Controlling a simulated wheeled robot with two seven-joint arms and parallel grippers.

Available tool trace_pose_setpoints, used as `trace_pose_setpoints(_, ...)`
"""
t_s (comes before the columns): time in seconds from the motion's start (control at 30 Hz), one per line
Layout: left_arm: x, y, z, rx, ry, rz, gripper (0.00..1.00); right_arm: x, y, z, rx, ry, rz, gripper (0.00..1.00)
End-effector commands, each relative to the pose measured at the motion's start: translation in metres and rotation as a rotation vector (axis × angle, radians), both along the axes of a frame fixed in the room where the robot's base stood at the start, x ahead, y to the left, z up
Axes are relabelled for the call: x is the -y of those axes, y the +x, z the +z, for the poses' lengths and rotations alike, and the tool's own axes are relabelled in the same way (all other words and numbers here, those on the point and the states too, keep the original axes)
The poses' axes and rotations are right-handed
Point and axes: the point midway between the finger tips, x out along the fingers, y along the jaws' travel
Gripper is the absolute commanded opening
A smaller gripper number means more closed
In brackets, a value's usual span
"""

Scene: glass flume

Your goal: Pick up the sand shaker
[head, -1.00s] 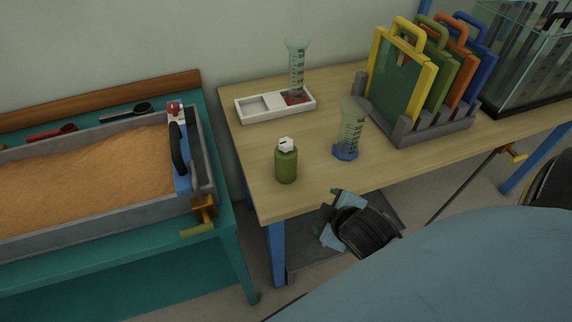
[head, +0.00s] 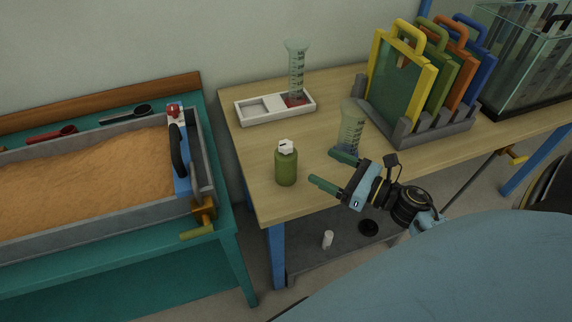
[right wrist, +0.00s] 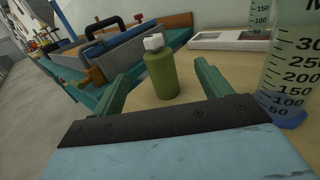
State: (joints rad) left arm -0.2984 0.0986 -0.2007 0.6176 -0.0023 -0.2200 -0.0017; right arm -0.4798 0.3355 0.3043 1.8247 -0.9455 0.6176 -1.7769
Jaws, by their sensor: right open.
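The sand shaker looks to be the green bottle (head: 286,167) with a white cap, upright near the left front of the wooden table (head: 262,200). My right gripper (head: 328,169) is open, to the right of the bottle and apart from it, its fingers pointing left. In the right wrist view the bottle (right wrist: 161,74) stands ahead, seen between the two green fingers (right wrist: 158,85) and beyond their tips. My left gripper is not in view.
A white tray (head: 250,117) holds another cylinder (head: 296,70). A rack (head: 425,132) of coloured frames stands right. A sand box (head: 80,185) is left.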

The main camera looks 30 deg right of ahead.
Motion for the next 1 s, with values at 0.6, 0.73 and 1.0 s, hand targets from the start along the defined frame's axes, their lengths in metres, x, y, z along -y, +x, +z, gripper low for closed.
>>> trace_pose_setpoints(0.6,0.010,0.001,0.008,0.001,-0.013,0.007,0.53,-0.036,0.073,-0.001,0.008,-0.026,0.019,0.77)
trace_pose_setpoints(0.73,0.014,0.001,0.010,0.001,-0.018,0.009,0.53,-0.043,0.085,-0.004,0.010,-0.023,0.019,0.77)
trace_pose_setpoints(1.0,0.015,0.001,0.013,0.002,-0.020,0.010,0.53,-0.059,0.116,-0.008,0.009,-0.024,0.019,0.77)
